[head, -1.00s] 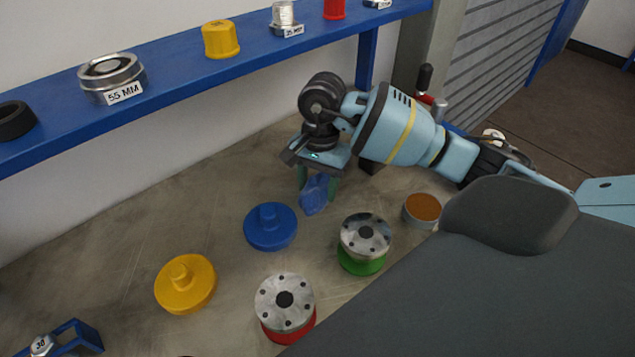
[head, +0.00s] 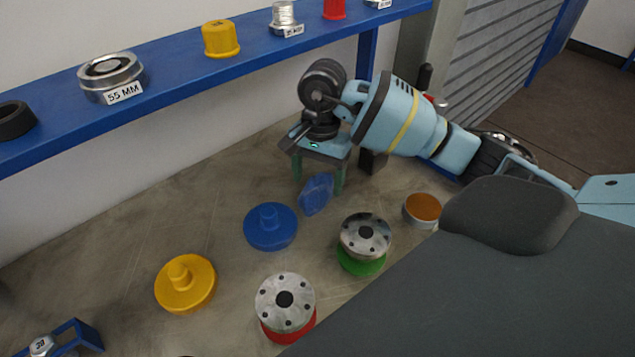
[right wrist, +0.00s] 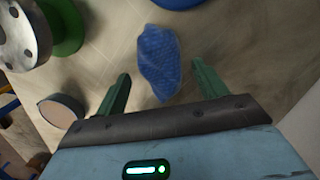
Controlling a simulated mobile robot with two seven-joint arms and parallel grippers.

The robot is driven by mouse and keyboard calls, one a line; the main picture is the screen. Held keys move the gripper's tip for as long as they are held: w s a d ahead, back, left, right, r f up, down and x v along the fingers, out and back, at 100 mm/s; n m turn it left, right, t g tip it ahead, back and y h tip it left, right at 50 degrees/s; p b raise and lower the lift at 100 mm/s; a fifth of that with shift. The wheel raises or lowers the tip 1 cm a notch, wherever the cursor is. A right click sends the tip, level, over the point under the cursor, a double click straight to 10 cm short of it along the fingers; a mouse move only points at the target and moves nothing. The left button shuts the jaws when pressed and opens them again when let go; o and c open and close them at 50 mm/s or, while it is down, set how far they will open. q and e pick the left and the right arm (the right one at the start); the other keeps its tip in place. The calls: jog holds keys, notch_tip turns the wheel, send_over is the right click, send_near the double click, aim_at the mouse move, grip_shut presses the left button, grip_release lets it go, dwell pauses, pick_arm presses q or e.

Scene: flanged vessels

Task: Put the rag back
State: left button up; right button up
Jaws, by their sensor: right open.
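The blue rag (head: 316,194) lies crumpled on the workbench, just right of a blue lid and behind the green-based vessel. In the right wrist view the rag (right wrist: 159,62) lies between and beyond the fingertips. My right gripper (head: 318,180) is open and empty above the bench, just behind the rag. Its two green fingers (right wrist: 160,80) stand apart with nothing held between them. My left gripper is not in view.
Near the rag are a blue lid (head: 270,227), a green-based flanged vessel (head: 366,237) and an orange-topped tin (head: 422,208). A yellow lid (head: 185,284) and a red-based vessel (head: 285,302) stand further left. A blue shelf (head: 180,82) runs along the wall.

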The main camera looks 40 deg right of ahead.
aim_at(320, 182)
notch_tip(320, 182, up, 10)
jog(key=d, duration=0.1)
jog(key=shift+w, duration=0.25)
jog(key=shift+f, duration=0.2)
